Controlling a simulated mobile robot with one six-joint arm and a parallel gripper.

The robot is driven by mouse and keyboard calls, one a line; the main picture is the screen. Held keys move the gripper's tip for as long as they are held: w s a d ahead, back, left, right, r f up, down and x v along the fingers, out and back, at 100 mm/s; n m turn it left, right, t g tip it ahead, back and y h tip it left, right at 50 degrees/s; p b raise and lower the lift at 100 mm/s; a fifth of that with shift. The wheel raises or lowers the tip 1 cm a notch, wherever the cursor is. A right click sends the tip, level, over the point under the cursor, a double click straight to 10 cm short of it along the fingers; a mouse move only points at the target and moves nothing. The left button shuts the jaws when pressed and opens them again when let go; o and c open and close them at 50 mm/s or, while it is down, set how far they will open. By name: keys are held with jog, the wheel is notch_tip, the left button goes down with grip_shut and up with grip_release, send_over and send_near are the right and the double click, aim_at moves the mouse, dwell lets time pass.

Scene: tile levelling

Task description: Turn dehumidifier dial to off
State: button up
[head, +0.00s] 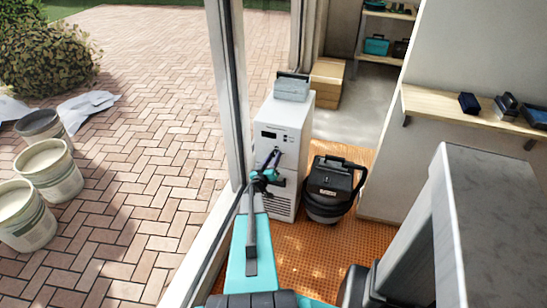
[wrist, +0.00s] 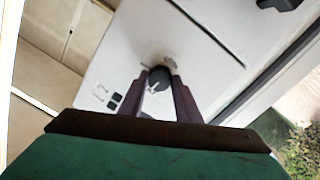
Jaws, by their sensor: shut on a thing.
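The dehumidifier (head: 293,122) is a tall white box with a small dark display and a grille low on its front, standing beside the door frame. My gripper (head: 276,153) reaches its front face in the head view. In the wrist view the dark round dial (wrist: 158,77) sits between the fingertips of my gripper (wrist: 159,84), which are shut on it. A light pointer mark shows on the dial. Its setting is too small to read. The dial is hidden by my gripper in the head view.
A black vacuum (head: 333,186) stands close to the right of the dehumidifier. A grey box (head: 292,87) rests on top of it. The metal door frame (head: 232,90) is close on the left. Wooden boxes (head: 327,83) stand behind. Orange matting (head: 300,262) covers the floor.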

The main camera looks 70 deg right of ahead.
jog(key=shift+s+n, duration=0.1)
jog(key=shift+n, duration=0.5)
jog(key=o, duration=1.1)
jog(key=shift+c, duration=0.2)
jog(key=shift+a, duration=0.1)
jog(key=a+b, duration=0.2)
jog(key=a, duration=1.1)
jog(key=shift+a, duration=0.3)
